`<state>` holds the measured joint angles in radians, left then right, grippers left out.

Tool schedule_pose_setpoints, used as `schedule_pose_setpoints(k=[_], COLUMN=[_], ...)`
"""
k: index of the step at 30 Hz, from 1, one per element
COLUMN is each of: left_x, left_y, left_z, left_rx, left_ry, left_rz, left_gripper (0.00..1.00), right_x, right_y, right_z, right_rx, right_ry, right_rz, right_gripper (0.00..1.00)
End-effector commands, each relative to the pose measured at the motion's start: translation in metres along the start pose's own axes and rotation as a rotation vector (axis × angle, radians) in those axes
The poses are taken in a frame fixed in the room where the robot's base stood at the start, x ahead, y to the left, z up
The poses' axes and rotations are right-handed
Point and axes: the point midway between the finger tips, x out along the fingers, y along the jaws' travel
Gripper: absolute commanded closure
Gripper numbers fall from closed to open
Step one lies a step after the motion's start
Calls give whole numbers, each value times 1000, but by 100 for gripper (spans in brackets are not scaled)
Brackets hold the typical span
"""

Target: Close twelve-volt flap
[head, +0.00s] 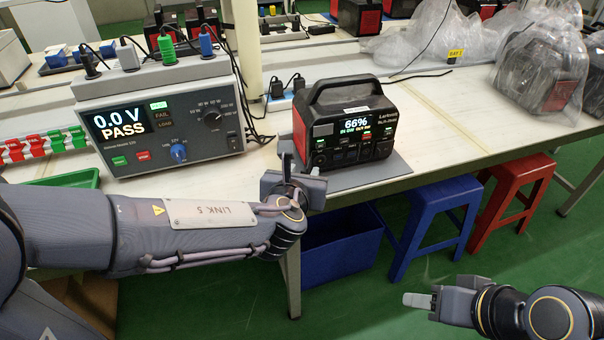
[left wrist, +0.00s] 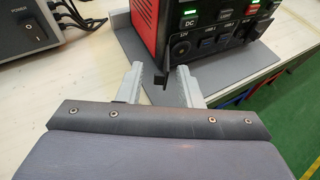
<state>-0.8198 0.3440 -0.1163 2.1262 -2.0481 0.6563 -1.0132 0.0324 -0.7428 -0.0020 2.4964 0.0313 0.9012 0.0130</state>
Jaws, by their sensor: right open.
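My right gripper (head: 420,300) is open and empty, low at the right.
A tester (head: 165,125) reading "0.0 V PASS" stands left of the station, with cables behind it. Bagged units (head: 545,60) sit at the far right of the bench. A blue stool (head: 435,215), a red stool (head: 510,195) and a blue bin (head: 340,245) stand below.

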Motion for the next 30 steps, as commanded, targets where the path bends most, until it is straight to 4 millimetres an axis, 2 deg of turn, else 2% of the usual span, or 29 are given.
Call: schedule_pose_setpoints(k=[2,10,30], left_x=[0,0,0], left_y=[0,0,0], left_z=[0,0,1], left_rx=[-1,-1,-7], left_ry=[0,0,-1], left_rz=[0,0,17], left_gripper=[67,100,100], right_x=[0,0,-1], right_y=[0,0,0], right_z=[0,0,-1], right_rx=[0,0,0], right_ry=[0,0,0], right_rz=[0,0,0], right_gripper=[53,53,53])
